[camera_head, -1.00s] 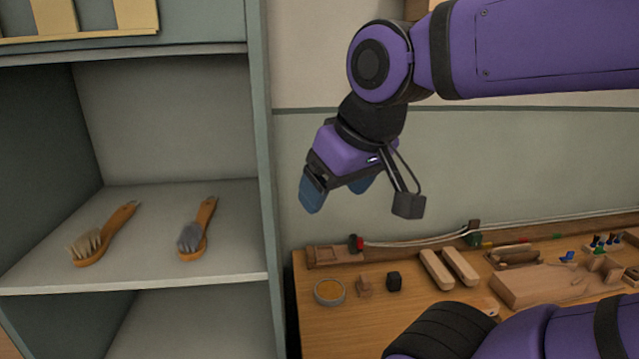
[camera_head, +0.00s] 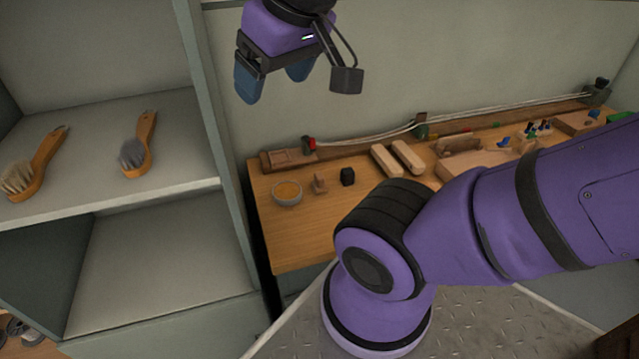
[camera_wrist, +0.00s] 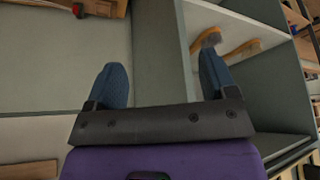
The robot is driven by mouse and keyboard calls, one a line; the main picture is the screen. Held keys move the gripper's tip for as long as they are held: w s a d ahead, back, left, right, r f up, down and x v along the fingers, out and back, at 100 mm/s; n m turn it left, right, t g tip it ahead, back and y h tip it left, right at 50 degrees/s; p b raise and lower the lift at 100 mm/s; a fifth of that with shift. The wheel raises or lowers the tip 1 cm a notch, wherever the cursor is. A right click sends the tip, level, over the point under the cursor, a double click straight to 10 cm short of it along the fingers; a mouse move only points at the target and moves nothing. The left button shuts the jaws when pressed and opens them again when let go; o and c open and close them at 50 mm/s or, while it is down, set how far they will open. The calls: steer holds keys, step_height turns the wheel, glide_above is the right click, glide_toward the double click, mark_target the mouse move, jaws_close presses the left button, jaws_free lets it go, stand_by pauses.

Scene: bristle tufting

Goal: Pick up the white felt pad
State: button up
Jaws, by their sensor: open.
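I do not see a white felt pad in either view. My gripper (camera_head: 275,84) is high in front of the pale wall, above the back left of the workbench. Its two blue fingers are apart with nothing between them. The wrist view also shows my gripper (camera_wrist: 162,85) open, facing the wall and the side of the shelf unit. My own purple arm hides part of the bench on the right.
Two wooden brushes (camera_head: 37,165) (camera_head: 138,146) lie on the shelf (camera_head: 95,185) at left. The lower shelf (camera_head: 160,262) looks bare.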

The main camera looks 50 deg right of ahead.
steer(key=shift+o, duration=0.5)
steer(key=w+d+f+m+g+y, duration=0.1)
steer(key=w+d+f+m, duration=0.55)
steer(key=w, duration=0.35)
steer(key=w+d+f+m+g+y, duration=0.1)
steer(key=w+d+f+m, duration=0.55)
steer(key=w, duration=0.35)
steer(key=m+g+h, duration=0.2)
steer(key=m+g, duration=0.1)
steer(key=m, duration=0.8)
glide_toward(319, 183)
steer(key=d, duration=0.1)
steer(key=w+d+f, duration=0.1)
steer(key=d, duration=0.1)
steer(key=shift+w+f, duration=0.15)
steer(key=shift+w, duration=0.15)
step_height(319, 183, down, 5)
steer(key=shift+f, duration=0.1)
steer(key=shift+a+f, duration=0.2)
steer(key=shift+f, duration=0.75)
steer(key=shift+a+f, duration=0.15)
steer(key=shift+f, duration=0.85)
steer(key=shift+a+f, duration=0.2)
steer(key=shift+f, duration=0.75)
